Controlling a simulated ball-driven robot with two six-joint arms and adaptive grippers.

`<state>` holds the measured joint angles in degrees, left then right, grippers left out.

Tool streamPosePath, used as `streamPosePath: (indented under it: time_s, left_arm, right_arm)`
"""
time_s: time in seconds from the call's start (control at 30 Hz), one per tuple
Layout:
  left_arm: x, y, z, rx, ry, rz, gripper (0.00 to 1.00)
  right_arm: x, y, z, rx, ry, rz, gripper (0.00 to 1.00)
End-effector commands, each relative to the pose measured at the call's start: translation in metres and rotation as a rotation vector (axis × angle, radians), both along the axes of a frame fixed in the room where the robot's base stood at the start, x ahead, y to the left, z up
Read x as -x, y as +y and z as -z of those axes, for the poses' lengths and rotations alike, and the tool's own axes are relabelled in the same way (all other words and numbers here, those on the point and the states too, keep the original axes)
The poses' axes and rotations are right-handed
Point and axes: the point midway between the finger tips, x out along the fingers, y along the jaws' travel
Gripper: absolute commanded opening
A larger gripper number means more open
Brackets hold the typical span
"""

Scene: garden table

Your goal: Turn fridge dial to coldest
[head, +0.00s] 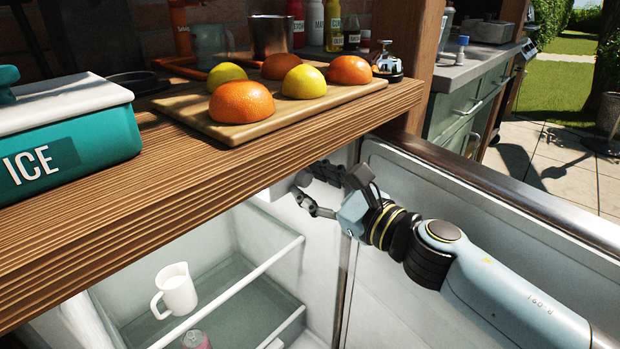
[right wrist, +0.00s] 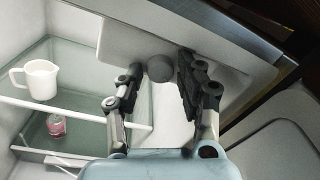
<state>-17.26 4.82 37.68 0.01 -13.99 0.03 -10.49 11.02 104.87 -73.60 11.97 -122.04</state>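The fridge dial is a small round grey knob (right wrist: 160,68) on a white housing (right wrist: 125,42) under the fridge's top, seen in the right wrist view. My right gripper (right wrist: 157,73) is open, with one dark finger on each side of the dial. The right-hand finger looks close to the knob; I cannot tell whether it touches. In the head view the right gripper (head: 308,188) reaches into the open fridge just below the counter edge, by the white housing (head: 281,188). Any dial markings are not visible. My left gripper is not in view.
The wooden counter (head: 180,210) overhangs the fridge. The open fridge door (head: 400,300) is at the right. Inside, a white jug (head: 178,290) and a pink can (right wrist: 56,125) stand on shelves. Above are a fruit board (head: 200,120) and a teal ICE box (head: 70,140).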

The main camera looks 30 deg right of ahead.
Motion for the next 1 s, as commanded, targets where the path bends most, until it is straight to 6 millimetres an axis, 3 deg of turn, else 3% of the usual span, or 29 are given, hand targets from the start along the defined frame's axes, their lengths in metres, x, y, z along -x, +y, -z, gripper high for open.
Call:
streamPosePath:
  time_s: [0.1,0.4,0.77,1.0]
  left_arm:
    - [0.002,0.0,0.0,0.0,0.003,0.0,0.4]
    - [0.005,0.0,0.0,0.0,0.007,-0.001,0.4]
    - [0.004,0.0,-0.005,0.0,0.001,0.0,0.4]
    - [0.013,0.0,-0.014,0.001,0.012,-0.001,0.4]
  right_arm:
    - [0.0,0.0,0.0,0.0,0.0,0.0,0.36]
    - [0.0,0.0,0.0,0.0,0.0,0.0,0.0]
    - [0.0,0.0,-0.002,-0.056,0.019,0.0,0.0]
    - [0.0,0.0,-0.003,-0.206,0.071,0.0,0.0]
